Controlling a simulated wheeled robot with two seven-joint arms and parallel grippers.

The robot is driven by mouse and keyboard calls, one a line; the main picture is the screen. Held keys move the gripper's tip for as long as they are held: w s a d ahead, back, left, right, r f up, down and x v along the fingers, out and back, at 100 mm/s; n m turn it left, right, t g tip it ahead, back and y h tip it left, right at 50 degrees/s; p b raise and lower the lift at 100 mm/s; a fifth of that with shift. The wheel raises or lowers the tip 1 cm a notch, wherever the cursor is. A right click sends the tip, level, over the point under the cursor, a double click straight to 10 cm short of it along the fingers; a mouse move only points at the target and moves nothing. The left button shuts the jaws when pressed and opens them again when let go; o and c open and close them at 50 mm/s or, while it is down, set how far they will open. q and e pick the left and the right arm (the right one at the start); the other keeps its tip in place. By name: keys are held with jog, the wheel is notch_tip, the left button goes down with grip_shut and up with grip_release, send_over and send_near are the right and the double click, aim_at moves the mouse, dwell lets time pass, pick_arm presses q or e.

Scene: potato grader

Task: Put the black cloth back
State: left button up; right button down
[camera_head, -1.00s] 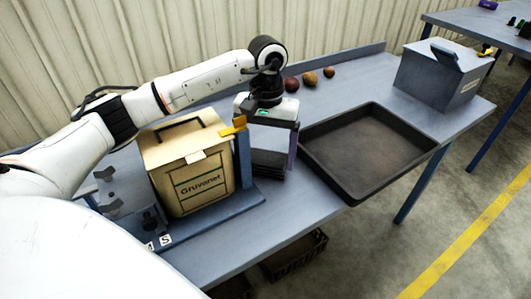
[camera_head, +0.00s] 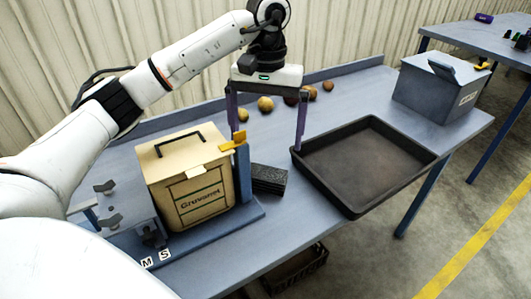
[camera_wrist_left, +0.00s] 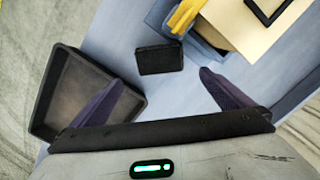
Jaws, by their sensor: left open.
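The black cloth (camera_head: 269,179) is a small dark folded block lying on the blue-grey table, just right of the box stand and left of the tray. It also shows in the left wrist view (camera_wrist_left: 160,59), beyond the fingertips and between them. My left gripper (camera_head: 267,130) is open and empty, held above the table with its purple fingers wide apart. It is above and behind the cloth in the head view, not touching it. In the left wrist view the fingers (camera_wrist_left: 160,88) stand either side, with the cloth farther off. My right gripper is not in view.
A tan carton (camera_head: 190,185) stands in a blue stand with a yellow clip (camera_head: 234,142), close left of the cloth. An empty black tray (camera_head: 350,209) lies to the right. Several potatoes (camera_head: 265,104) lie behind the gripper. A grey lidded box (camera_head: 436,92) stands at the far right.

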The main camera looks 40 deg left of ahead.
pick_arm(q)
jog(key=shift+r+p, duration=0.3)
jog(key=shift+r, duration=1.1)
